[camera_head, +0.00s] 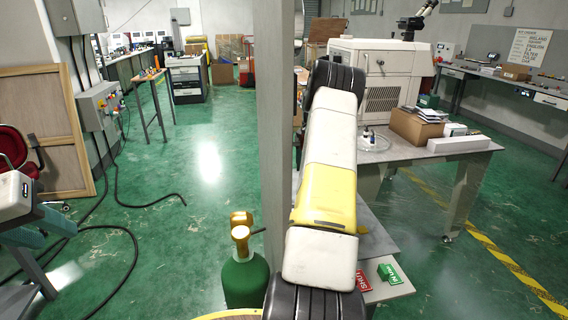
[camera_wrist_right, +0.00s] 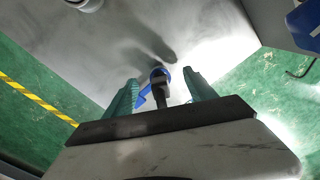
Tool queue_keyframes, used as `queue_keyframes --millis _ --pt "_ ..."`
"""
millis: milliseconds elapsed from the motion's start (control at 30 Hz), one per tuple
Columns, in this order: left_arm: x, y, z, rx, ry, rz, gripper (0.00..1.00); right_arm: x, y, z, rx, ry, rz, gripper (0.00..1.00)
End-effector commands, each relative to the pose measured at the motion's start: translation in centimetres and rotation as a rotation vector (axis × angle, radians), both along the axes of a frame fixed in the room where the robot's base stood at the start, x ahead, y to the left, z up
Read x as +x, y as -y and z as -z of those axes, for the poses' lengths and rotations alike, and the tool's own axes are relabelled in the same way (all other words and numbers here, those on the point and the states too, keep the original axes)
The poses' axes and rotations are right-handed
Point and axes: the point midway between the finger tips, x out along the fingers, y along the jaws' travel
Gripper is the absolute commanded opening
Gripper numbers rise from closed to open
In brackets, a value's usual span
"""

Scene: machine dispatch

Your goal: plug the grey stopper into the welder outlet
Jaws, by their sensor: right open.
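My right gripper (camera_wrist_right: 160,77) is open in the right wrist view, with its two teal fingers apart. Between and beyond the fingertips is a small dark grey piece with a blue part (camera_wrist_right: 161,73), above or on a grey surface. I cannot tell whether it is the grey stopper or whether a finger touches it. In the head view my right arm hides its own gripper. My left gripper (camera_head: 40,226) is at the left edge of the head view, with teal fingers, apart from everything. Its finger gap is unclear. I cannot make out the welder outlet.
A metal table (camera_head: 400,153) at the right carries a large white machine (camera_head: 385,80), a cardboard box (camera_head: 416,126) and a small bottle (camera_head: 367,138). A grey post (camera_head: 275,120) stands beside my right arm. A green gas cylinder (camera_head: 243,282) is close by. Cables cross the left floor.

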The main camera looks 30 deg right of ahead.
Motion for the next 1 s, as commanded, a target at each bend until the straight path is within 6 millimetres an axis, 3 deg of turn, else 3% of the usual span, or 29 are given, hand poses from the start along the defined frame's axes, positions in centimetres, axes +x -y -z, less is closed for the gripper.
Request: queue_keyframes --millis 567,1000 --pt "0.0 0.0 0.0 0.000 0.000 0.000 0.36 0.1 0.0 -0.2 -0.002 0.003 0.000 0.65" --pt "0.0 0.0 0.0 0.000 0.000 0.000 0.36 0.1 0.1 -2.4 -0.003 0.004 0.000 0.65"
